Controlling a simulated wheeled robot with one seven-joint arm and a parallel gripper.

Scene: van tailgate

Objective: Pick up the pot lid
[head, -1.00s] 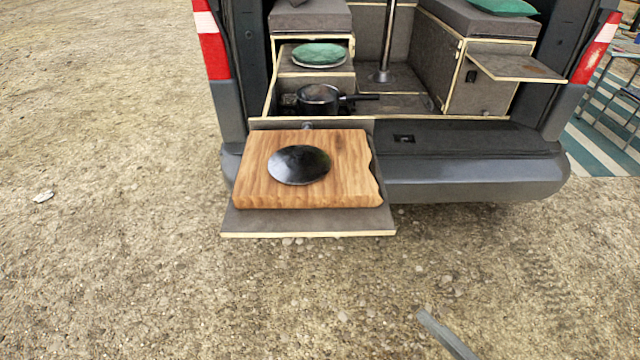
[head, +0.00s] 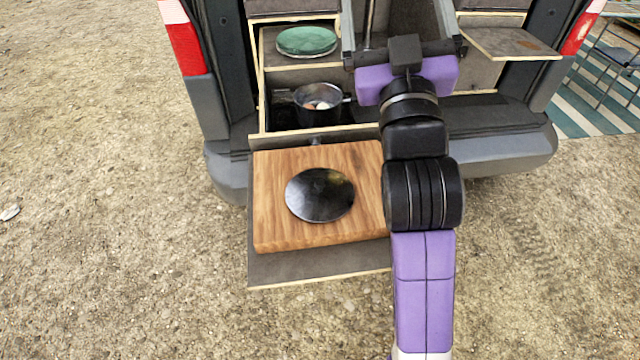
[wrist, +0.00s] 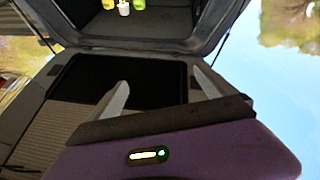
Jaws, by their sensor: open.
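A dark, shiny round disc, which looks like the pot lid (head: 320,195), lies flat on a wooden cutting board (head: 272,225). No knob can be made out on it. A dark pot (head: 319,116) stands behind the board, uncovered, with pale and reddish food inside. My gripper (head: 402,12) is raised at the top of the head view, behind and to the right of the lid and apart from it. Its two grey fingers are spread with nothing between them. In the wrist view, my gripper (wrist: 160,80) also shows open and empty; the lid is not visible there.
The board rests on a pull-out shelf (head: 320,270) at the van's rear. A green plate (head: 306,41) sits on a ledge behind the pot. The bumper (head: 505,148) is to the right. Open gravel ground (head: 110,180) lies left and in front.

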